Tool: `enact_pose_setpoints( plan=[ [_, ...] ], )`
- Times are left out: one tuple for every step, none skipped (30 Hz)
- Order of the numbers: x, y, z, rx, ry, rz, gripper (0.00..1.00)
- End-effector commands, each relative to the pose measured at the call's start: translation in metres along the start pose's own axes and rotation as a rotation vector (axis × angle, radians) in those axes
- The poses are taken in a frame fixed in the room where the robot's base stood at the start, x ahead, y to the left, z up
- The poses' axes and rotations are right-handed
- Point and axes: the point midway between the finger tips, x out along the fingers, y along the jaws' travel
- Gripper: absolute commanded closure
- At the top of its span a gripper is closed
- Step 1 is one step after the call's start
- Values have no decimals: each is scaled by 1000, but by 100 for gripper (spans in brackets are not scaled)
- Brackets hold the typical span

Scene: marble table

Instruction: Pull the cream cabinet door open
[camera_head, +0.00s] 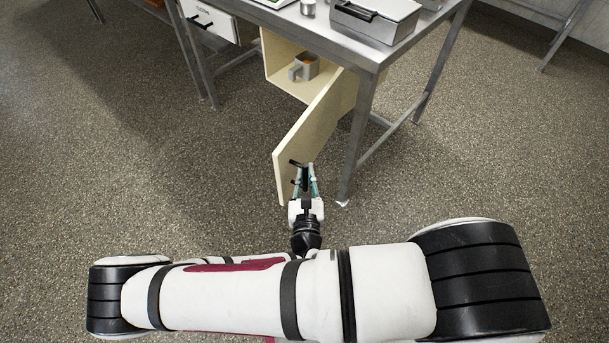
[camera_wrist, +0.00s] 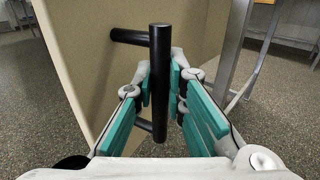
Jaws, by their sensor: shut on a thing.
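The cream cabinet door (camera_head: 312,130) stands swung out from its cabinet (camera_head: 285,75) under the metal table, and the inside of the cabinet shows. The door fills the left and middle of the wrist view (camera_wrist: 100,75). Its black bar handle (camera_wrist: 160,70) stands upright in the wrist view between my finger pads. My gripper (camera_head: 305,180) is at the outer part of the door in the head view, shut on the handle. In the wrist view my gripper's teal pads (camera_wrist: 165,100) flank the bar. The handle's lower end lies between the fingers.
A grey mug (camera_head: 304,67) sits inside the cabinet. A metal box with a black handle (camera_head: 375,18) and a small metal can (camera_head: 308,8) stand on the table. A table leg (camera_head: 358,140) stands close to the right of the door. The floor (camera_head: 150,170) to the left is clear.

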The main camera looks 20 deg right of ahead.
Motion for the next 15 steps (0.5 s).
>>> enact_pose_setpoints(
  plan=[
    [2,-2,2,-1,-6,-6,100],
    [2,-2,2,-1,-6,-6,100],
    [2,-2,2,-1,-6,-6,86],
    [2,-2,2,-1,-6,-6,79],
    [2,-2,2,-1,-6,-6,72],
    [2,-2,2,-1,-5,-6,67],
    [2,-2,2,-1,-5,-5,67],
    [1,-2,2,-1,-5,-5,67],
    [1,-2,1,-1,-4,-4,67],
    [1,-1,1,-1,-4,-4,67],
    [1,-1,1,-1,-4,-4,67],
    [1,-1,1,-1,-3,-4,67],
    [1,-1,1,0,-3,-3,67],
    [1,-1,1,-1,-3,-3,67],
    [1,-1,2,0,-3,-3,67]
  ],
)
